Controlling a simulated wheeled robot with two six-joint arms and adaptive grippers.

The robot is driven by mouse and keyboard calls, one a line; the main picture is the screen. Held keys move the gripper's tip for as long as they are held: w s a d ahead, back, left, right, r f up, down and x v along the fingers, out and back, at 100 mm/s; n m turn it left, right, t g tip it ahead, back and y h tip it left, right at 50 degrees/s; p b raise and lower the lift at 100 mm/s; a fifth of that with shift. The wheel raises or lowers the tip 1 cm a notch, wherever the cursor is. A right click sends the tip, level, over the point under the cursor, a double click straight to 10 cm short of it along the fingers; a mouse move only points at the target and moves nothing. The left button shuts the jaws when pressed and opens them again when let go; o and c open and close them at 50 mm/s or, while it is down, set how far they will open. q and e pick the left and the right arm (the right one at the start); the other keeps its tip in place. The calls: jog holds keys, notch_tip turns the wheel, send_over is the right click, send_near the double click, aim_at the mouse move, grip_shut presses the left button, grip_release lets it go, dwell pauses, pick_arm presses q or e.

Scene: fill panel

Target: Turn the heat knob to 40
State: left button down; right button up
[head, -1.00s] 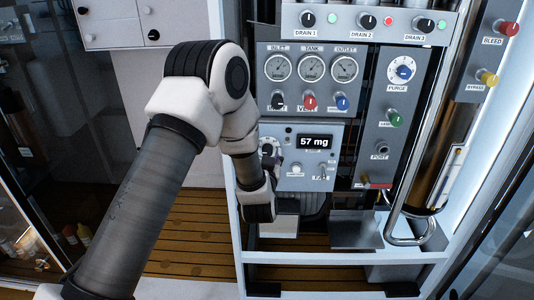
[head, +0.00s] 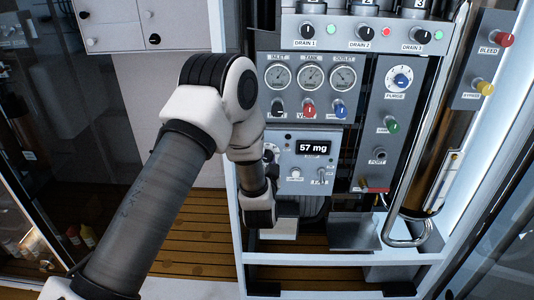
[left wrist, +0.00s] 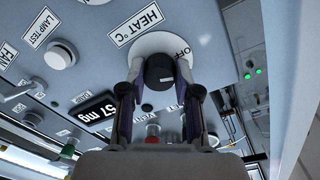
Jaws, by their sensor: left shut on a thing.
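The black heat knob (left wrist: 159,71) sits on a round white dial (left wrist: 185,45) beside the "HEAT °C" label (left wrist: 137,24) in the left wrist view. Part of the word "OFF" shows at the dial's edge; the other marks and the knob's setting are not readable. My left gripper (left wrist: 158,78) is shut on the knob, one finger at each side. In the head view my left arm covers most of the dial, and only its edge (head: 270,150) shows. My right gripper is in neither view.
The display (head: 313,148) reads 57 mg. The lamp test button (left wrist: 60,54) and fan switch (head: 321,174) are on the same panel. Gauges and the black, red and blue valve knobs (head: 308,109) are above. A grey tray (head: 352,232) juts out below.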

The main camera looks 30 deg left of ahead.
pick_arm(q)
jog(key=shift+d+m+g+p, duration=0.1)
jog(key=shift+m+g+p, duration=0.2)
jog(key=shift+m+p, duration=5.6)
jog(key=shift+m+b, duration=0.95)
jog(key=shift+m, duration=0.15)
jog(key=c, duration=0.8)
grip_release()
jog(key=shift+w, duration=0.1)
